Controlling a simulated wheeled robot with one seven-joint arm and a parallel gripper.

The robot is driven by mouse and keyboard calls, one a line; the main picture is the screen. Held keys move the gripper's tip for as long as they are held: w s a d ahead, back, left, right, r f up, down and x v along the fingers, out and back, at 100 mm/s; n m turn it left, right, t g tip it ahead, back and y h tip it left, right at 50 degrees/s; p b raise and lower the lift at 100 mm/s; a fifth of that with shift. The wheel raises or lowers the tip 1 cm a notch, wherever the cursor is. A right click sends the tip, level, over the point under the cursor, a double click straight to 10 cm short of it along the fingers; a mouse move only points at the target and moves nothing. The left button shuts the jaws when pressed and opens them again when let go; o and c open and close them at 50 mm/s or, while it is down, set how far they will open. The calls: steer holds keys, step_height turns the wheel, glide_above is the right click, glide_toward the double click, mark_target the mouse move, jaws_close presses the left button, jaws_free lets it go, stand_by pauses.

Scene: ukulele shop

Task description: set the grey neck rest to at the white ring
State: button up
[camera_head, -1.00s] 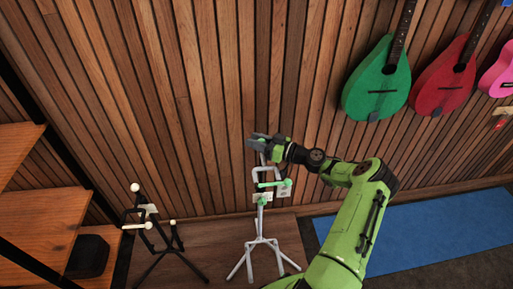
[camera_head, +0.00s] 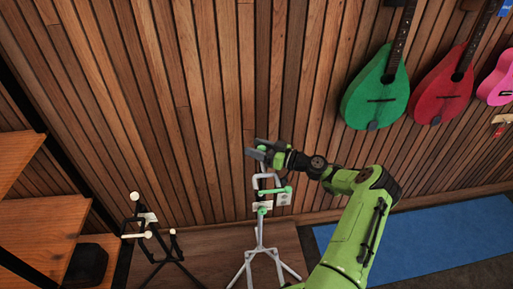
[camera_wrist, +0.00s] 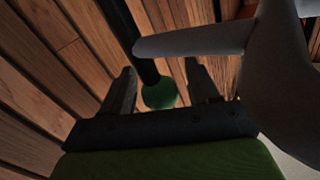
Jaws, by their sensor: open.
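A pale grey instrument stand (camera_head: 260,233) with green tips stands on the floor against the wall. My gripper (camera_head: 254,154) is at its top and hides most of that end. In the wrist view, the grey neck rest (camera_wrist: 195,40) crosses just beyond my open gripper (camera_wrist: 162,82), with a thick grey part at the right. A dark rod (camera_wrist: 146,70) ending in a green knob (camera_wrist: 159,95) shows between the fingers. I cannot tell whether the fingers touch anything. I cannot make out a white ring in either view.
A black stand with white tips (camera_head: 158,237) stands to the left, beside wooden shelves (camera_head: 45,210). A green instrument (camera_head: 377,90) and a red one (camera_head: 440,85) hang on the slatted wall at right. A blue mat (camera_head: 420,240) lies on the floor.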

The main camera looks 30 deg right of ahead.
steer(key=p+v, duration=0.1)
steer(key=v, duration=1.4)
steer(key=shift+s, duration=0.2)
steer(key=shift+d, duration=0.1)
steer(key=w+a+r+g+h+p, duration=0.1)
steer(key=a+r+g, duration=0.3)
steer(key=a, duration=0.3)
steer(key=w+a+r+n+g+h+p, duration=0.15)
steer(key=a+r+g, duration=0.25)
steer(key=a, duration=0.4)
steer(key=a+r+g+h+p, duration=0.1)
steer(key=a+r+g+p, duration=0.1)
steer(key=a+r+g, duration=0.4)
steer(key=s+a+r+m+t+h+p, duration=0.1)
steer(key=s+a+r+h, duration=0.1)
steer(key=s, duration=0.5)
steer(key=s+a+r+m+t+h+p, duration=0.1)
steer(key=s+a+r+m, duration=0.1)
steer(key=s+a+r, duration=0.2)
steer(key=s+a+r+m+t+h+p, duration=0.2)
steer(key=s+r, duration=0.3)
steer(key=s, duration=0.6)
steer(key=shift+a+r+h, duration=0.35)
steer(key=shift+a+r, duration=0.05)
steer(key=shift+a, duration=0.35)
